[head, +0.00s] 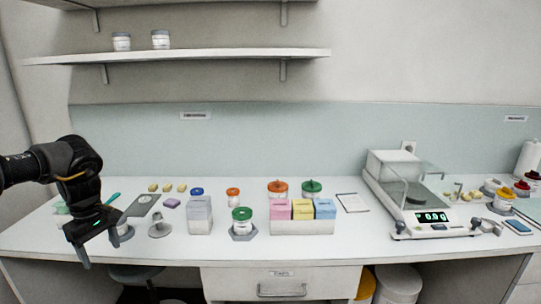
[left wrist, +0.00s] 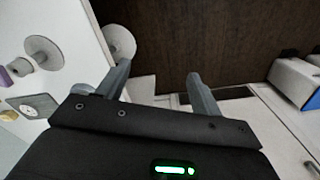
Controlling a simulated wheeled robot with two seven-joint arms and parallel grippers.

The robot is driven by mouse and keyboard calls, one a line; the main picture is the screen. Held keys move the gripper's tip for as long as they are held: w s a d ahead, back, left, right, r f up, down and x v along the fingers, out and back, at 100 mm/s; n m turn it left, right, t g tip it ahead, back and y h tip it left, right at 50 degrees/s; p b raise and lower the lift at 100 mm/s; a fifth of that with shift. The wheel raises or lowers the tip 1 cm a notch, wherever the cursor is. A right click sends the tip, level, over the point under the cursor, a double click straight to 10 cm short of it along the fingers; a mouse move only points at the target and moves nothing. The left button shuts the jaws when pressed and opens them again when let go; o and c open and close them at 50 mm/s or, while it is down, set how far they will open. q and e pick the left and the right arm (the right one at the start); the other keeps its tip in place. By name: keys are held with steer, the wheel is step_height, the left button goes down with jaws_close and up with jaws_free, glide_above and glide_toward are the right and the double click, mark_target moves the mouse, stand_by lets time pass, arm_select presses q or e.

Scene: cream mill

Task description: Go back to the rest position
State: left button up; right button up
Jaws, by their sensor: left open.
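My left gripper (head: 102,251) comes in from the left in the head view and hangs at the left front edge of the white bench (head: 180,249). It is open and empty, with its fingers pointing down. In the left wrist view its two fingers (left wrist: 160,85) are apart, with dark floor and the bench edge beyond them. A round grey-white piece (head: 125,232) stands on the bench just right of the gripper, partly hidden by it. My right gripper is not in view.
A small stand (head: 159,229), a white box (head: 200,217) and a green-lidded jar (head: 242,222) stand along the bench front. A balance (head: 435,222) stands at the right. A stool (head: 135,273) is under the bench. Space above the bench is free below the shelf (head: 200,56).

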arm_select(q)
steer(key=w+d+f+n+h, duration=0.2)
steer(key=d+f+n, duration=0.1)
steer(key=d+f, duration=0.45)
steer(key=w+d+f+n+t+h, duration=0.1)
steer(key=d+f+n+h, duration=0.15)
steer(key=d+f, duration=0.55)
steer(key=w+d+f+n+h, duration=0.15)
steer(key=d+f+n, duration=0.25)
steer(key=d+f, duration=0.45)
steer(key=s+d+f+n+t+h, duration=0.4)
steer(key=d+f+n, duration=0.6)
steer(key=f+n, duration=0.55)
steer(key=s+a+f+n+y, duration=0.3)
steer(key=s+a+f+n, duration=0.1)
steer(key=s+f+n, duration=0.65)
steer(key=s+a+f+n+y, duration=0.3)
steer(key=s+a+f+n, duration=0.1)
steer(key=s+f+n, duration=0.7)
steer(key=s+a+f+n+g+y, duration=0.1)
steer(key=s+a+f+n, duration=0.1)
steer(key=s, duration=0.8)
steer(key=s+a+f+n+g+y, duration=0.1)
steer(key=s+a+f+n, duration=0.1)
steer(key=s, duration=0.9)
steer(key=s+a+f+n+g+y, duration=0.2)
steer(key=s+a+f+n, duration=0.1)
steer(key=s, duration=0.8)
steer(key=shift+a+n, duration=0.75)
steer(key=shift+n, duration=0.4)
